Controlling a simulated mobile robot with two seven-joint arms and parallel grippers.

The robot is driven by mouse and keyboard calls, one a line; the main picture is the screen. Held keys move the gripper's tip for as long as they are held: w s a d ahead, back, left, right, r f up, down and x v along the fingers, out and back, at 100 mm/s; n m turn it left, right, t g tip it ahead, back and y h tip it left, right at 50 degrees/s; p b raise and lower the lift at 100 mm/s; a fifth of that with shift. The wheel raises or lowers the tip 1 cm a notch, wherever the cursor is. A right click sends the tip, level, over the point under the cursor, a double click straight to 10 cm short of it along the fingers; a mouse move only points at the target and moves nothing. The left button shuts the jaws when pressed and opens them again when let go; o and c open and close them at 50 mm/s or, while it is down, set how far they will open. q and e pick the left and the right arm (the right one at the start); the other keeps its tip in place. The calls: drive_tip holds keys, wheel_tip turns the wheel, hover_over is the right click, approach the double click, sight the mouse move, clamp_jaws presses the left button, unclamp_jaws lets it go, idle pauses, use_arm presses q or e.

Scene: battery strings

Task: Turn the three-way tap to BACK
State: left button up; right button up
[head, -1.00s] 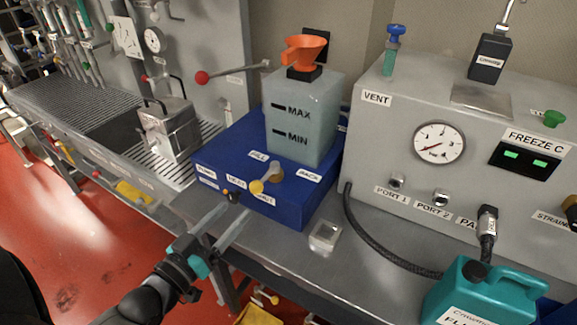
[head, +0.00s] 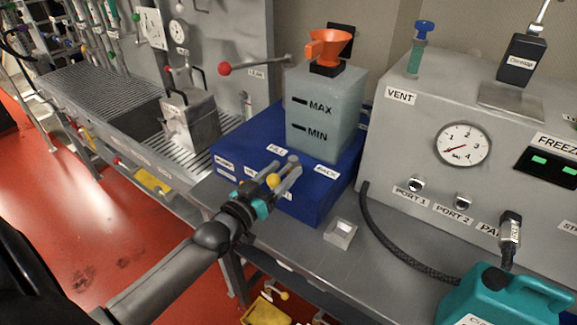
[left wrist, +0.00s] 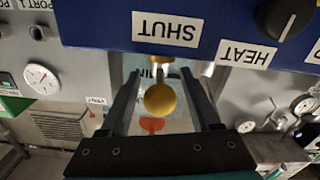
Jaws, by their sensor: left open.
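The three-way tap (head: 272,181) is on the front part of the blue box, with a yellow ball on its handle. FILL (head: 277,149) and BACK (head: 326,171) labels are near it. The handle points toward the front, near the SHUT label (left wrist: 166,30), which reads upside down in the left wrist view. My left gripper (head: 280,167) is open, its fingers on either side of the yellow ball. The left wrist view shows the ball (left wrist: 160,99) between the fingers, with visible gaps on both sides. My right gripper is not in view.
A tank (head: 325,115) with an orange funnel (head: 328,46) stands on the blue box (head: 312,205) behind the tap. A dark HEAT knob (left wrist: 285,15) is beside it. A small clear-topped block (head: 341,233), black hose (head: 400,258) and teal jug (head: 500,300) are to the right.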

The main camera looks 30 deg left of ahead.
use_arm(q)
drive_tip(key=shift+w+d, duration=0.15)
drive_tip(key=shift+w, duration=1.3)
clamp_jaws()
idle(0.5)
